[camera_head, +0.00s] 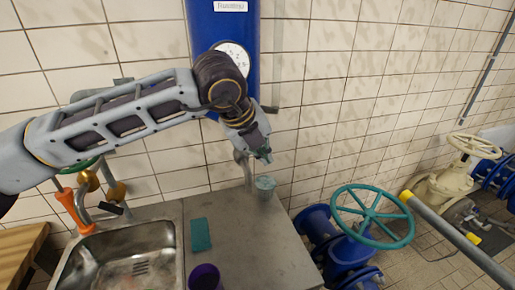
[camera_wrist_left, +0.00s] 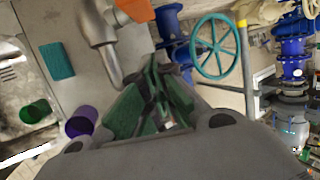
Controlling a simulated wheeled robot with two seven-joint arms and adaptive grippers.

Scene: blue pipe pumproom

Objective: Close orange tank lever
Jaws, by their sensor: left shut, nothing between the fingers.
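The blue tank (camera_head: 224,22) hangs on the tiled wall, with a round gauge (camera_head: 232,58) partly behind my left arm. An orange part (camera_wrist_left: 135,10), which looks like the tank lever, shows at the top edge of the left wrist view, cut off by it, on a metal spout pipe (camera_wrist_left: 98,25). In the head view the orange part is hidden behind my arm and gripper. My left gripper (camera_head: 265,156) is shut and empty, just right of the spout (camera_head: 245,172). Its fingertips (camera_wrist_left: 152,68) show below the orange part, apart from it in the picture. My right gripper is not in view.
A teal pad (camera_head: 201,234) and a purple cup (camera_head: 205,277) are nearer. A sink (camera_head: 125,262) lies left. A teal handwheel (camera_head: 373,215) on blue pipes stands right.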

